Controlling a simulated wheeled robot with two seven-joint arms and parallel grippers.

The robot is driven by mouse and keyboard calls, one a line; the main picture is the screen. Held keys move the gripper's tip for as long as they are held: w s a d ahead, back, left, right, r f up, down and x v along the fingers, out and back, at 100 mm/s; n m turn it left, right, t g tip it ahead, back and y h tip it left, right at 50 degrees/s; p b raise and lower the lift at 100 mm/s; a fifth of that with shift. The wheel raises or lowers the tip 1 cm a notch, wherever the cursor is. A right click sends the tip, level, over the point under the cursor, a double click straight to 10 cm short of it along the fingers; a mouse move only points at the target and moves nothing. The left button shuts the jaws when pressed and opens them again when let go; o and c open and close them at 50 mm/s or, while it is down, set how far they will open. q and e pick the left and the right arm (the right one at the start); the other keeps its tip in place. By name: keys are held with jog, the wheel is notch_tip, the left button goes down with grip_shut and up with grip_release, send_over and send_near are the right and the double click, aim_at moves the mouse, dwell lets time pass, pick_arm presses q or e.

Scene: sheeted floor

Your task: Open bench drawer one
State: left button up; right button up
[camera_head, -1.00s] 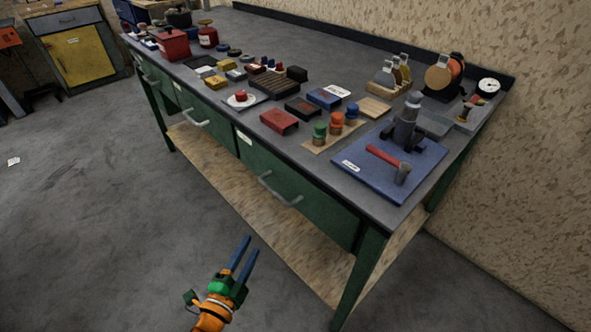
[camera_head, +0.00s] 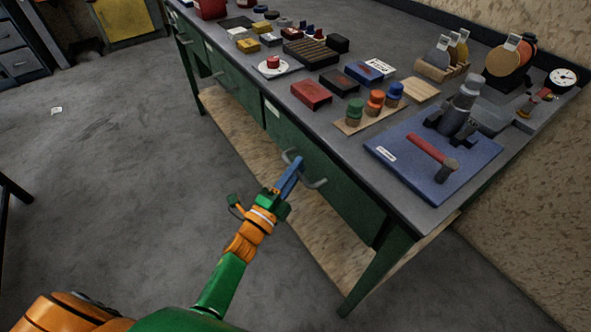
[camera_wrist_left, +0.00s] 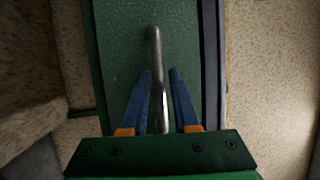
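The green workbench drawer nearest the camera (camera_head: 347,196) looks shut, flush with the bench front. Its grey bar handle (camera_head: 314,184) is at my left gripper (camera_head: 295,163). In the left wrist view, the handle (camera_wrist_left: 155,45) runs up the middle of the drawer front (camera_wrist_left: 120,40). The blue fingers of the left gripper (camera_wrist_left: 161,75) stand on either side of the handle, with gaps visible. The left gripper is open around the bar and not closed on it. My right gripper is not in view.
Another drawer handle (camera_head: 226,82) is farther along the bench. A lower wooden shelf (camera_head: 240,135) runs beneath.

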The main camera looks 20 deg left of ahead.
pick_arm(q)
grip_shut()
jog(key=shift+r, duration=0.1)
dwell(1.1)
